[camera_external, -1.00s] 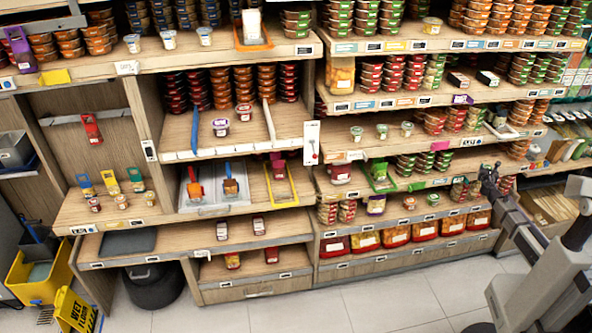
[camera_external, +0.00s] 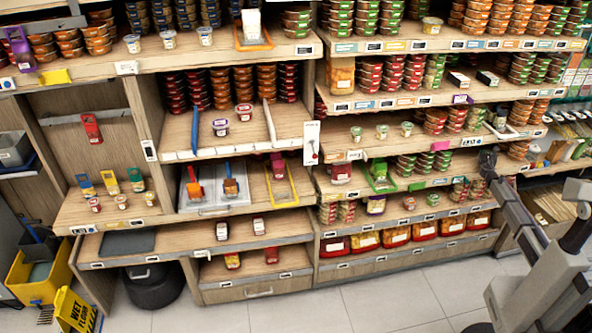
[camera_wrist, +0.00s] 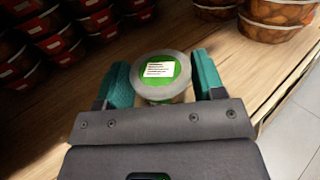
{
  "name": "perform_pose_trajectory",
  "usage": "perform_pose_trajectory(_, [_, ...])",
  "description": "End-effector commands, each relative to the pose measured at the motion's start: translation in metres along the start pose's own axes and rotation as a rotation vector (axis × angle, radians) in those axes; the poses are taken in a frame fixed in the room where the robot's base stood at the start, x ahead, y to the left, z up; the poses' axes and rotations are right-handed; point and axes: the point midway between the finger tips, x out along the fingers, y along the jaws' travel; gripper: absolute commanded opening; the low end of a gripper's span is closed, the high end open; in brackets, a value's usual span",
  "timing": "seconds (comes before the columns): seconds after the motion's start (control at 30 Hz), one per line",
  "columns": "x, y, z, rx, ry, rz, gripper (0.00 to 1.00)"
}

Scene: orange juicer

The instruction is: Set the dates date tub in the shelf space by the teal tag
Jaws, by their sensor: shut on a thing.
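The date tub (camera_wrist: 160,72) is a small round tub with a grey rim, a green lid and a white label. In the wrist view my gripper (camera_wrist: 163,74) is shut on it, one teal finger on each side. A wooden shelf board (camera_wrist: 235,65) lies beneath and beyond it; I cannot tell whether the tub touches the board. In the external view my gripper's end (camera_external: 487,162) is at the right-hand shelves, and the held tub cannot be made out. Small coloured tags line the shelf edges (camera_external: 375,46); I cannot tell which is the teal tag.
Stacked red-labelled tubs (camera_wrist: 35,25) stand left of the held tub in the wrist view. Stacked brown-filled tubs (camera_wrist: 275,18) stand at the upper right. Bare board lies between them. The shelf's front edge and pale floor (camera_wrist: 303,125) are at the right.

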Motion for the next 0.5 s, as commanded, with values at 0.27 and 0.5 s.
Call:
perform_pose_trajectory(0.27, [-0.0007, -0.0001, -0.0028, 0.000, 0.000, 0.000, 0.38])
perform_pose_trajectory(0.5, [-0.0008, 0.0000, -0.0037, 0.000, 0.000, 0.000, 0.78])
